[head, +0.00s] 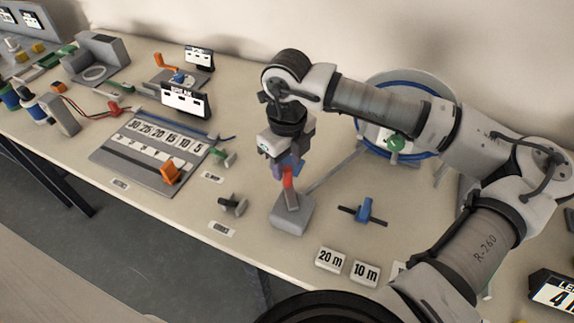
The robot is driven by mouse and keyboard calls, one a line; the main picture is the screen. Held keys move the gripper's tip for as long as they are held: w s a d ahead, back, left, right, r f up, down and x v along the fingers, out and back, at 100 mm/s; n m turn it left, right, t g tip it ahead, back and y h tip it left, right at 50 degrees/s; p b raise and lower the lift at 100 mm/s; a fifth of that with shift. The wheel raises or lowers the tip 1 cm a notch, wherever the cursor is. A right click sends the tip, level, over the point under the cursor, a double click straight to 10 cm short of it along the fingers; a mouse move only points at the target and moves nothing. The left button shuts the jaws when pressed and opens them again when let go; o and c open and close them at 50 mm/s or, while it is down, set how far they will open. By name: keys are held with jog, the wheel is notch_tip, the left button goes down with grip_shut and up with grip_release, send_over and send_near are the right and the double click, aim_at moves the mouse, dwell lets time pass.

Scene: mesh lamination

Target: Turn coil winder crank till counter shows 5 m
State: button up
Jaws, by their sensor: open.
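The coil winder (437,90) is a large pale disc with a blue band around it, standing at the back right, partly hidden by my arm. A green knob (395,143), which looks like its crank handle, shows in front of the disc just below my forearm. My gripper (287,169) is open and points down, left of the winder and apart from the green knob. It is at the top of a red lever on a grey block (291,216); I cannot tell if they touch. A dark display (555,292) at the right edge is cut off and shows a 4.
White tiles marked 20 m (330,259) and 10 m (365,272) lie near the front edge. A blue clamp-like piece (364,210) lies right of the grey block. A numbered grey board (150,155) with an orange block (171,173) is at left.

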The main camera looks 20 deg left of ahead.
aim_at(290, 187)
jog(key=shift+f, duration=1.6)
grip_shut()
